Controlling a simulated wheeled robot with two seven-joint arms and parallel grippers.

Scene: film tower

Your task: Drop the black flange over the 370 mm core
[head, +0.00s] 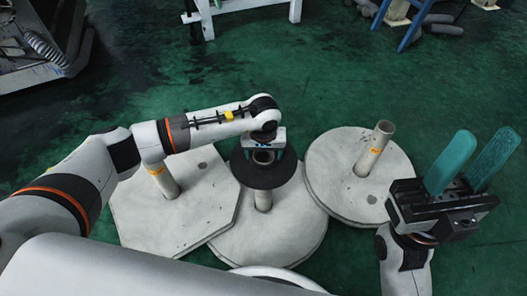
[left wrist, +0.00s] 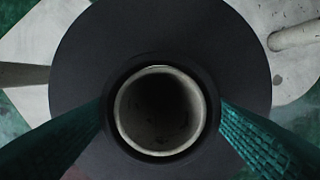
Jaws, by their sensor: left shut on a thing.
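The black flange (head: 280,178) is a flat dark disc with a raised collar. It is around the upper part of the middle grey core (head: 263,201), well above that core's base. My left gripper (head: 264,154) is shut on the flange's collar from above. In the left wrist view, the flange (left wrist: 85,60) surrounds the core's open rim (left wrist: 160,153), with a dark gap between them. My left fingers (left wrist: 160,125) are on either side of the collar. My right gripper (head: 468,160) is open and empty at the right. I cannot read any core's length.
A left core (head: 165,182) stands on an angular pale base (head: 215,190). A right core (head: 374,148) stands on a round base (head: 330,165). The middle core's round base (head: 290,235) lies between them. Green floor is clear behind the bases.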

